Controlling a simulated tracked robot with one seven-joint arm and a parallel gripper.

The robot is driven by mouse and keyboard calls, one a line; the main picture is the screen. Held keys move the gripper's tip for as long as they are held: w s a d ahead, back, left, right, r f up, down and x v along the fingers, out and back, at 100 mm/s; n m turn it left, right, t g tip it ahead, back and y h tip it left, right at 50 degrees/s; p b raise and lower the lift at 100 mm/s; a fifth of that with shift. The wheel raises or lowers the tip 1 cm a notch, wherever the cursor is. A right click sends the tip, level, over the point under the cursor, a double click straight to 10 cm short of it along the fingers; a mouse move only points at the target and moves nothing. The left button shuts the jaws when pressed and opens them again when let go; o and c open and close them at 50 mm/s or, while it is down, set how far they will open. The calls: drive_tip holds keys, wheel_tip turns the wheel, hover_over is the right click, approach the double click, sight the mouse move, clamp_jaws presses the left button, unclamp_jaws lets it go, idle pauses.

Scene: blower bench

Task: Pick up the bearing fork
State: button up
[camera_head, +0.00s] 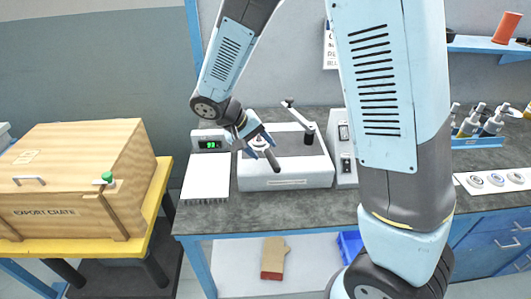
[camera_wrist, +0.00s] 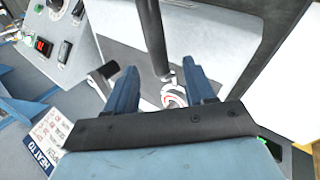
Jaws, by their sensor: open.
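What looks like the bearing fork (camera_head: 272,155) is a dark, straight handle at the front left of the white machine's top. In the wrist view its dark handle (camera_wrist: 153,40) runs down from the top edge to a small pale and red end (camera_wrist: 172,93). My gripper (camera_head: 259,148) is over that end, pointing down. In the wrist view my open gripper (camera_wrist: 160,68) has one blue finger on each side of the fork's lower end. No grip on it shows. I cannot tell whether a finger touches it. The fork's end is partly hidden by my gripper.
The white machine (camera_head: 290,182) stands on the grey bench (camera_head: 260,213), with an upright lever (camera_head: 308,131) right of my gripper. A green display (camera_head: 210,145) and a white sheet (camera_head: 205,178) are at left. A wooden crate (camera_head: 75,185) stands further left.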

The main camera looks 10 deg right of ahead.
sight(267, 153)
drive_tip(key=shift+x, duration=1.5)
clamp_jaws()
